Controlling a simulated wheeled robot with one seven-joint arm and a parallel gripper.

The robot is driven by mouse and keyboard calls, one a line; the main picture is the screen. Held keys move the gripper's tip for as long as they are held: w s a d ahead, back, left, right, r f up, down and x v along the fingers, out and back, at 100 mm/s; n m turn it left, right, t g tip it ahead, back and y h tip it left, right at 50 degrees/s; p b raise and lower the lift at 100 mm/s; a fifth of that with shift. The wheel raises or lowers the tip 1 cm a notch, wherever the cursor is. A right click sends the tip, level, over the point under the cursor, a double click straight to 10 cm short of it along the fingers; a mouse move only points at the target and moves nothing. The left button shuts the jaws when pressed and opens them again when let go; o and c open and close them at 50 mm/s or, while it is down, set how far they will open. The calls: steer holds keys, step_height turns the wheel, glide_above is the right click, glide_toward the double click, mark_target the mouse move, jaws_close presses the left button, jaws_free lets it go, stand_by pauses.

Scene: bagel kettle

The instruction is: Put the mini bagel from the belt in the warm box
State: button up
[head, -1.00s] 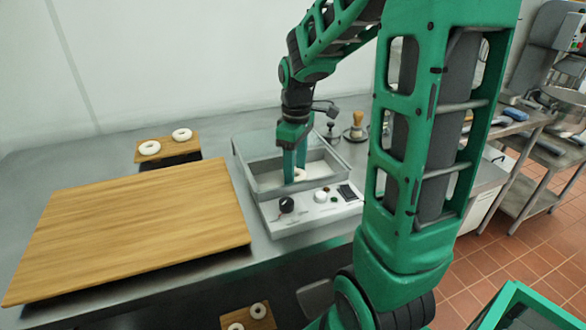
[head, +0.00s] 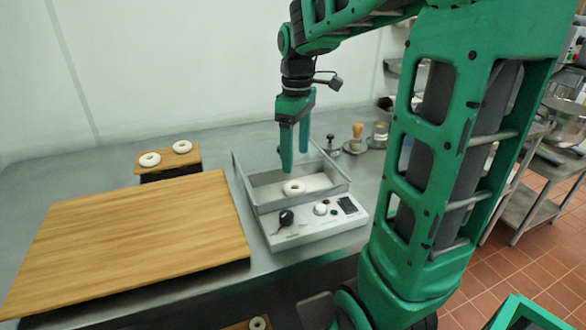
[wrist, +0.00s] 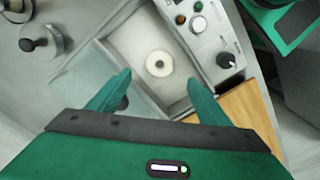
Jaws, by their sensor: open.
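A mini bagel (head: 294,188), pale and ring-shaped, lies flat on the light floor of an open metal box with a control panel (head: 318,219) on its front. The bagel also shows in the wrist view (wrist: 159,64), well inside the box walls. The box rim (head: 258,211) is clear of it. My gripper (head: 294,165) is open and empty above the box, with its fingers apart from the bagel. In the wrist view the two green fingertips (wrist: 162,76) stand wide apart, with the bagel seen between and beyond them. No sign or label names the warm box.
Two more bagels (head: 150,160) (head: 182,147) lie on a small wooden board at the back left. A large wooden board (head: 130,240) fills the left of the steel counter. Small utensils (head: 357,140) stand behind the box.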

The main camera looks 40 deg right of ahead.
steer(key=s+f+m, duration=0.2)
steer(key=s+m, duration=0.2)
steer(key=s, duration=0.3)
steer(key=s+f+m, duration=0.2)
steer(key=s+m, duration=0.2)
steer(key=s, duration=0.3)
steer(key=s+f+m, duration=0.3)
steer(key=s+m, duration=0.1)
steer(key=s, duration=0.3)
steer(key=shift+a, duration=0.25)
steer(key=shift+r, duration=0.1)
